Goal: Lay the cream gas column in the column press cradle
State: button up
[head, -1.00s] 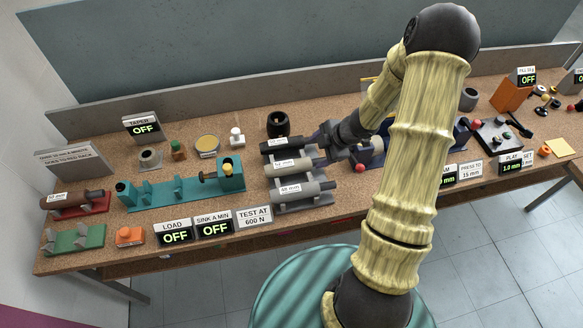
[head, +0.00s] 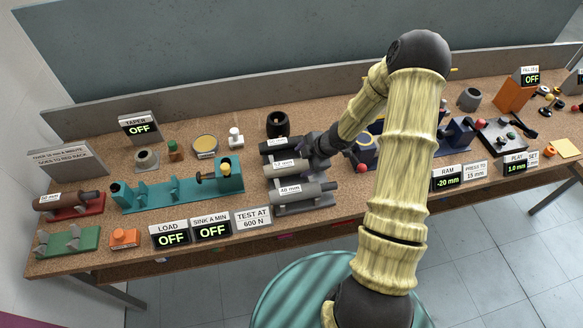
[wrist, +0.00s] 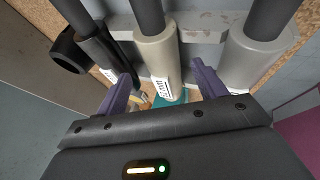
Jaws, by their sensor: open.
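The cream gas column (head: 286,168) lies in the middle of a grey rack, between a black column (head: 278,146) and a grey column (head: 297,190). In the wrist view the cream column (wrist: 156,52) runs between the two purple fingers of my gripper (wrist: 162,84). The fingers are open, one on each side of it, with gaps showing; I cannot tell their height over it. In the head view my gripper (head: 307,158) is over the rack and partly hidden by my wrist. The teal fixture (head: 180,189) with upright supports and a yellow knob, apparently the column press, has an empty cradle.
The LOAD display (head: 170,236) and the SINK A MIN display (head: 211,227) read OFF in front of the teal fixture. A black cup (head: 278,124) stands behind the grey rack.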

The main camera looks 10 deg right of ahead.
aim_at(298, 164)
jog(key=x, duration=0.2)
jog(key=b+x, duration=0.1)
jog(key=x, duration=0.1)
jog(key=shift+a+f, duration=0.35)
jog(key=shift+a, duration=0.05)
jog(key=shift+s, duration=0.1)
jog(key=shift+r, duration=0.1)
grip_shut()
jog(key=shift+r, duration=0.1)
